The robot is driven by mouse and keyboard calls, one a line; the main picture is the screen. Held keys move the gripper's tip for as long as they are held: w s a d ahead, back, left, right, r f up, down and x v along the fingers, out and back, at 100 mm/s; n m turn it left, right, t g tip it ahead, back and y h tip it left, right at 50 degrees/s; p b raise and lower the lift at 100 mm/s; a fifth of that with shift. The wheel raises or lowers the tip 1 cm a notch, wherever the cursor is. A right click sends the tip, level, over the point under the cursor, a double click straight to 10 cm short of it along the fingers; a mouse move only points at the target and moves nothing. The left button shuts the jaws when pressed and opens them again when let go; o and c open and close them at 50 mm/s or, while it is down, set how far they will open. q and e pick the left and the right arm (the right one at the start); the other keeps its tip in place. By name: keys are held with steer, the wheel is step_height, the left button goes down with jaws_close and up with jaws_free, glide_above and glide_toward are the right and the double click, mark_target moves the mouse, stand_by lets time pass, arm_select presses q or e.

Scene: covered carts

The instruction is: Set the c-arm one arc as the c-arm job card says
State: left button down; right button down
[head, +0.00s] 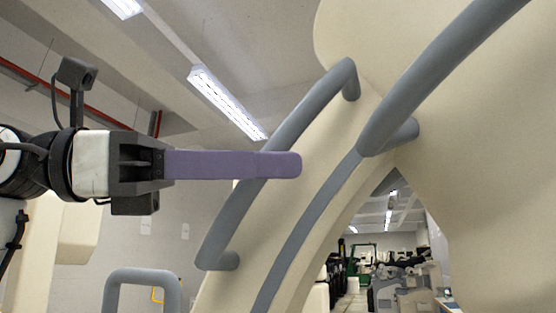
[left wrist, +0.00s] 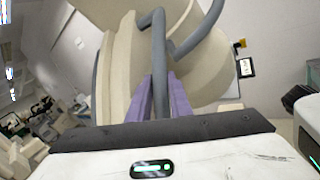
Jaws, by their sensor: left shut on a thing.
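The c-arm's cream curved arc (head: 275,230) rises from the bottom centre to the upper right in the head view. A grey handle (head: 305,112) is fixed along its left side. My left gripper (head: 290,164), with purple fingers, reaches in from the left and crosses this handle. In the left wrist view the grey handle (left wrist: 158,60) passes between the two purple fingers, and the gripper is shut on it. The wrist view also shows the cream arc (left wrist: 120,70). My right gripper is not in view. I cannot make out a readable job card.
A second, thicker grey rail (head: 425,75) runs up to the right beside a large cream body (head: 490,150). A grey looped handle (head: 143,273) stands at the lower left. A small dark-framed panel (left wrist: 245,67) hangs on the wall. Far equipment (head: 405,285) shows through the gap.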

arm_select(q)
steer(key=shift+w+a+f, duration=0.15)
steer(key=shift+a+f, duration=0.35)
steer(key=c, duration=2)
jaws_free()
steer(key=shift+o, duration=0.4)
steer(key=shift+d+r, duration=0.15)
steer(key=b+v, duration=0.1)
steer(key=v, duration=0.9)
steer(key=shift+a, duration=0.2)
